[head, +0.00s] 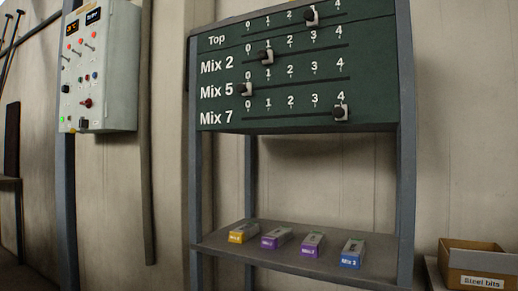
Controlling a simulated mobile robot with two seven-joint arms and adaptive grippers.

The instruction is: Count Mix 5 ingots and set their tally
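A dark green tally board (220,70) hangs in a blue-grey frame in the head view. Its rows read Top, Mix 2, Mix 5 and Mix 7, each with a 0 to 4 scale. The Top knob (312,16) is at 3, the Mix 2 knob (266,58) at about 1, the Mix 5 knob (247,89) at 0, the Mix 7 knob (341,112) at 4. On the shelf below lie a yellow-labelled ingot (243,232), a purple-labelled one (276,237), another purple one (311,245) and a blue-labelled one (352,253). Their label text is too small to read surely. Neither gripper shows.
The grey shelf (225,250) spans the frame's uprights. A cardboard box (480,262) marked "Steel bits" stands at the right. A control box (105,70) with switches and displays is mounted at the upper left. The space between board and shelf is open.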

